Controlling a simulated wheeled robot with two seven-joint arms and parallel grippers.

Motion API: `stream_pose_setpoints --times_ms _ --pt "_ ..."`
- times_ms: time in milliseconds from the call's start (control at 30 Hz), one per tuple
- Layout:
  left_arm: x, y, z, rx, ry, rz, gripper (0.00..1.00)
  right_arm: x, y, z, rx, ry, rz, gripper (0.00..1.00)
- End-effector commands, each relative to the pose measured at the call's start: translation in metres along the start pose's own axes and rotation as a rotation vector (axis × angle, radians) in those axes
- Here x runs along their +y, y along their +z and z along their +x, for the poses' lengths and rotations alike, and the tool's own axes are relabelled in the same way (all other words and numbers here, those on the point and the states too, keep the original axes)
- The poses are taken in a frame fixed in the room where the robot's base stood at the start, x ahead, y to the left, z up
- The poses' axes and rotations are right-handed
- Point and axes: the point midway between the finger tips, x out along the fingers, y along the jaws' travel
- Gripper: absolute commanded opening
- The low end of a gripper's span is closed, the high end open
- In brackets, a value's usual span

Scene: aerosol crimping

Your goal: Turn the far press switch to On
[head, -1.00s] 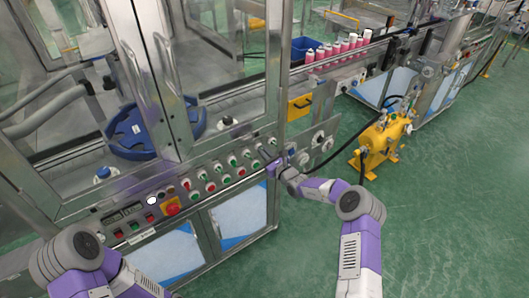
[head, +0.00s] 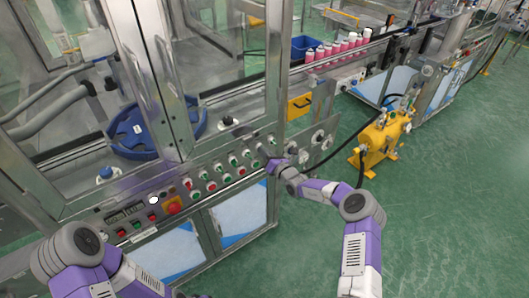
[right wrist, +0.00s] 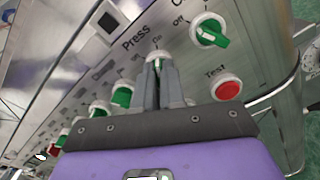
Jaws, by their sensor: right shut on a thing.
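The press switch (right wrist: 157,57) sits under the printed word "Press" on the slanted steel control panel in the right wrist view. Its white collar shows just beyond the fingertips. My right gripper (right wrist: 156,72) is shut on its knob, and the fingers hide most of it, so I cannot tell which way it points. In the head view my right gripper (head: 272,164) is at the right end of the panel and covers this switch. My left arm shows at the lower left of the head view, but its gripper is out of the picture.
A green switch (right wrist: 210,33) with an "Off" mark and a red Test button (right wrist: 228,89) are close to the right gripper. Another green switch (right wrist: 122,95) is on its left. A yellow machine (head: 382,135) stands on open green floor to the right.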

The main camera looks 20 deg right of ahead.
Motion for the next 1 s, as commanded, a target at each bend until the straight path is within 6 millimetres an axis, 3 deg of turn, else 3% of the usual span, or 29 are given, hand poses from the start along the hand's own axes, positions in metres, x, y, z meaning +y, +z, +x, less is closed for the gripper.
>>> stream_pose_setpoints --times_ms 533,567,700,1000 --pt "0.0002 0.0000 -0.0004 0.000 0.000 0.000 0.49 -0.0004 -0.0016 -0.0003 0.003 -0.001 0.028 0.00" --pt "0.0002 0.0000 -0.0004 0.000 0.000 0.000 0.49 -0.0004 -0.0016 -0.0003 0.003 -0.001 0.027 0.14" --pt "0.0002 0.0000 -0.0005 0.000 0.000 0.000 0.49 -0.0003 -0.0012 -0.0002 0.002 -0.001 0.026 0.35" --pt "0.0003 0.0000 -0.0010 0.000 0.000 0.000 0.49 -0.0002 -0.0003 -0.0012 0.001 -0.001 0.024 0.35"
